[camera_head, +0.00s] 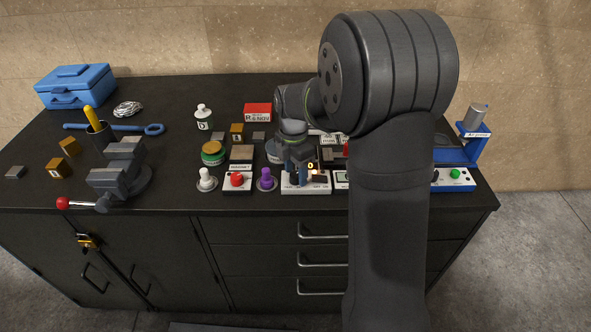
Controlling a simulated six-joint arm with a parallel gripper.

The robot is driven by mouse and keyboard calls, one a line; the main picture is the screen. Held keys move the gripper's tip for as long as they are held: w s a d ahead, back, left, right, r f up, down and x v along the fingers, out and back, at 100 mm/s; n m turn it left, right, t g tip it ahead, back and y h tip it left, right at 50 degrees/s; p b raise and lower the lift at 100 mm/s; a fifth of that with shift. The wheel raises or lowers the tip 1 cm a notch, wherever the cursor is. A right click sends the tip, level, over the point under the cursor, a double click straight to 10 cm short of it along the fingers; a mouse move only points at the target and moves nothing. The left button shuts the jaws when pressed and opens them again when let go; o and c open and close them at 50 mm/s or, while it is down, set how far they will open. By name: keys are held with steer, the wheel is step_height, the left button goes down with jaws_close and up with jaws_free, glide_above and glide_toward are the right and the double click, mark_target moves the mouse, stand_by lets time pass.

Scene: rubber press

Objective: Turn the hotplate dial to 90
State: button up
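A white control box (318,187) with partly readable "HOT" lettering stands near the front edge of the bench; it looks like the hotplate's panel. A small orange digit, which looks like 0, shows just above it. My gripper (297,181) points down at the left part of this box. Its fingers are at or just above the box front, and the dial cannot be made out behind them. I cannot tell whether the fingers touch or grip the dial. The plate itself is mostly hidden behind my gripper and wrist.
A purple knob (266,179), a magnet box with a red knob (237,180) and a white knob (206,179) stand close on the left. My arm hides much of the right side.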

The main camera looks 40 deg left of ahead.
steer(key=c, duration=0.9)
steer(key=shift+o, duration=0.2)
steer(key=shift+m, duration=0.4)
steer(key=m, duration=0.4)
steer(key=shift+m, duration=0.3)
steer(key=m, duration=0.4)
steer(key=shift+d+m, duration=0.1)
steer(key=shift+m, duration=0.2)
steer(key=m, duration=0.7)
steer(key=shift+y, duration=0.3)
steer(key=m, duration=0.6)
steer(key=shift+m, duration=0.3)
